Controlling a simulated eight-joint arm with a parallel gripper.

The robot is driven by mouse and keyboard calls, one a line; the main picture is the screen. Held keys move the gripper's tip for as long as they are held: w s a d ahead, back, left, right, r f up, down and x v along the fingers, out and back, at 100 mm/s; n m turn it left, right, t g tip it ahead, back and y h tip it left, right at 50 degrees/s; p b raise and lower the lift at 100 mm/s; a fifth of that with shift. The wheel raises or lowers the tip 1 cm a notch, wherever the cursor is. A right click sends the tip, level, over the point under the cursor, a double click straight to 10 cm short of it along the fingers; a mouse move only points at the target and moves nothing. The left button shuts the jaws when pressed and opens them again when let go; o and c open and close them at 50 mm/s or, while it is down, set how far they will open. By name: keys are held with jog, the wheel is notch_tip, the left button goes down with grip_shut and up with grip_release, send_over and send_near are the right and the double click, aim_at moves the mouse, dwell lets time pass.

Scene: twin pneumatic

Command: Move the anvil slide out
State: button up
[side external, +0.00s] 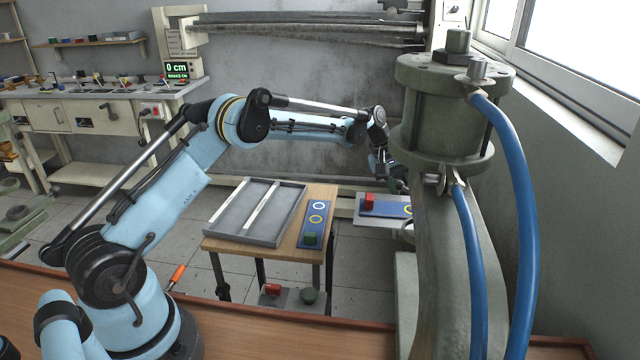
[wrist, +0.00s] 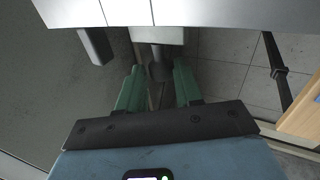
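The slide, a pale plate (side external: 372,219) with a blue strip, a red block and a ring mark on it, sits beside the press's thick column, which hides its right part. In the wrist view a pale plate (wrist: 205,12) crosses the top, with a dark round knob or handle (wrist: 160,68) under its edge. My gripper (wrist: 159,72) has two green fingers standing apart, one on each side of that knob; I see no clear contact. In the side view my gripper (side external: 400,185) is small and partly hidden behind the press.
The green press cylinder (side external: 445,110) with blue hoses (side external: 515,180) stands at the right. A wooden table (side external: 318,207) holds a grey tray (side external: 255,210) and a blue strip with rings and a green block (side external: 310,238). A display (side external: 178,70) reads "0 cm, brake on".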

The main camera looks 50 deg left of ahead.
jog(key=o, duration=0.5)
jog(key=shift+r, duration=2.95)
